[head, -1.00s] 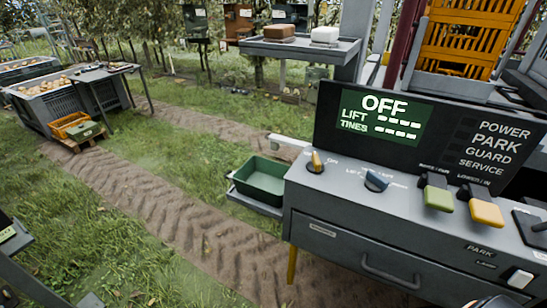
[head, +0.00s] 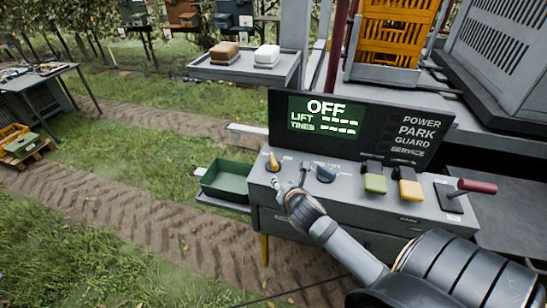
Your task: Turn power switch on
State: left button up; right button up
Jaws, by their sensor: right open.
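The control panel (head: 257,186) is a grey console with a dark display (head: 327,116) that reads OFF, with LIFT and TINES dashed below. The orange-tipped power switch (head: 273,161) stands at the left end of the console top. My right gripper (head: 289,178) is open and empty, just to the right of and in front of this switch. I cannot tell whether a finger touches it. The arm hides part of the console's front. A blue knob (head: 326,174) sits to the right of the gripper. My left gripper is not in view.
A green lever (head: 375,183), a yellow lever (head: 409,188) and a red-handled lever (head: 476,186) stand farther right on the console. A green tray (head: 228,181) sits at its left. A shelf (head: 245,70) holds brown and white blocks behind.

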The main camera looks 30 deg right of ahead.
aim_at(274, 161)
jog(key=w+n, duration=0.1)
jog(key=n, duration=0.1)
jog(key=w+r+n+t, duration=0.1)
jog(key=w+d+r+n, duration=0.1)
jog(key=n, duration=0.1)
jog(key=shift+r+n+t, duration=0.25)
jog(key=shift+n+t, duration=0.05)
jog(key=shift+w+d, duration=0.2)
jog(key=shift+w, duration=0.15)
jog(key=p+x, duration=0.2)
jog(key=x, duration=0.7)
jog(key=shift+w+d+f, duration=0.1)
jog(key=shift+w+f, duration=0.1)
jog(key=shift+f, duration=0.1)
grip_shut()
